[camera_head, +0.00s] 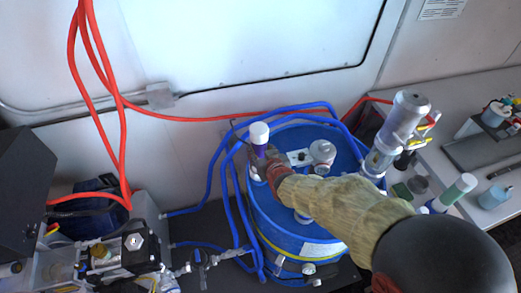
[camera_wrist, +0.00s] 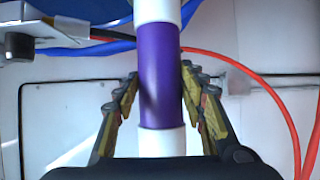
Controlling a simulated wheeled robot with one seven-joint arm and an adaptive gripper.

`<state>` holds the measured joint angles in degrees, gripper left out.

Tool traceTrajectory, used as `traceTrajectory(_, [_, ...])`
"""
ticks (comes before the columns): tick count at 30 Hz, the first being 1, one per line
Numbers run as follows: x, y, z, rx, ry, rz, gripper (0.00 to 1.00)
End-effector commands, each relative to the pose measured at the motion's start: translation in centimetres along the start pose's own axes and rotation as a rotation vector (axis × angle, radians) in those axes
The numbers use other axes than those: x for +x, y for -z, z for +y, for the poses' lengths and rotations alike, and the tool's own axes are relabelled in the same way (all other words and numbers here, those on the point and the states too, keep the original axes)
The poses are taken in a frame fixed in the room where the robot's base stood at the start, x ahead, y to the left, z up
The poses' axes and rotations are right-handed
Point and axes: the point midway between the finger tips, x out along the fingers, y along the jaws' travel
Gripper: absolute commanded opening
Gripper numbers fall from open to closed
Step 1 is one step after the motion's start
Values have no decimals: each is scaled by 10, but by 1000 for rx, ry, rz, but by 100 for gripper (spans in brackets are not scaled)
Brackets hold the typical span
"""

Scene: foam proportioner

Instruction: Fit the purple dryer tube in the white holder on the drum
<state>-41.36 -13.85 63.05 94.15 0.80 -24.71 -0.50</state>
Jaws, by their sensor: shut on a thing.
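The purple dryer tube (camera_head: 259,149), with white ends, stands roughly upright at the back left of the blue drum (camera_head: 262,220). My gripper (camera_head: 266,166) is closed around it from the front right. In the wrist view, the tube's purple middle (camera_wrist: 160,62) lies between the two fingers of my gripper (camera_wrist: 160,88), and its white ends stick out above and below.
A grey-white cap (camera_head: 322,152) and a small white plate with dark knobs (camera_head: 299,157) are on the drum top. Blue hoses (camera_head: 211,172) loop around the drum. Red hoses (camera_head: 117,110) hang at left.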

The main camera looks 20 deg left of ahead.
Motion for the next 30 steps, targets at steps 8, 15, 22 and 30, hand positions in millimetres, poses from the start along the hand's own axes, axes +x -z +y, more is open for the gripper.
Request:
traceTrajectory(8, [0, 0, 0, 0, 0, 2, 49])
traceTrajectory(15, [-1, -2, 0, 0, 0, -2, 49])
traceTrajectory(22, [-16, 0, 0, 0, 0, 0, 49])
traceTrajectory(30, [-36, 0, 0, 0, 0, 1, 49])
